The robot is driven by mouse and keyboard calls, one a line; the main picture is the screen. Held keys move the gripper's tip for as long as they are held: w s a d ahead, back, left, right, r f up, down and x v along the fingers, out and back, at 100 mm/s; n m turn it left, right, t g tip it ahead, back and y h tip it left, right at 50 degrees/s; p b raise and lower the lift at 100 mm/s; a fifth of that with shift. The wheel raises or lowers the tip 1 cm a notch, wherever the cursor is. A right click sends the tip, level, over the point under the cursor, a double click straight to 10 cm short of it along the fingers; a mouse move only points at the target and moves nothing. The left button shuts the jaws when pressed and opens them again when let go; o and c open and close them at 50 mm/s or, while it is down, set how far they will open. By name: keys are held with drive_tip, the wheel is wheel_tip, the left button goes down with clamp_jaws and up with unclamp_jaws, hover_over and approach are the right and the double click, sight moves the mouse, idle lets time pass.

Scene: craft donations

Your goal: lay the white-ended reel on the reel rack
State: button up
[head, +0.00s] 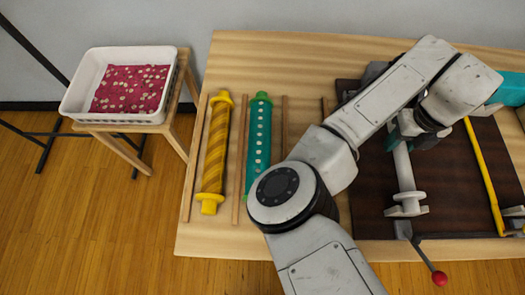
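A pale reel with a white end (407,205) lies lengthwise over the dark board at the right; its far part is hidden behind my arm. My gripper (418,138) is over the far part of this reel, with dark and teal parts showing below the wrist. Its fingertips are mostly hidden, so I cannot tell whether it is open or shut on the reel. The reel rack of thin wooden rails (241,150) is on the left of the table. It holds a yellow reel (215,150) and a teal dotted reel (259,140). My arm covers part of the rack's right side.
The dark board (450,205) carries a yellow bar (484,175) and a crank with a red knob (439,278). A teal item (510,88) is at the right edge. A white basket (75,103) with red patterned cloth (131,88) stands on a stool at left.

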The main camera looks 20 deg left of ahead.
drive_tip(key=c, duration=0.5)
drive_tip(key=shift+d+r+p, duration=0.25)
drive_tip(key=shift+r+p, duration=0.35)
drive_tip(key=shift+r, duration=0.1)
drive_tip(key=shift+a+r+p, duration=0.2)
drive_tip(key=shift+r+p, duration=2.2)
drive_tip(key=shift+r, duration=0.85)
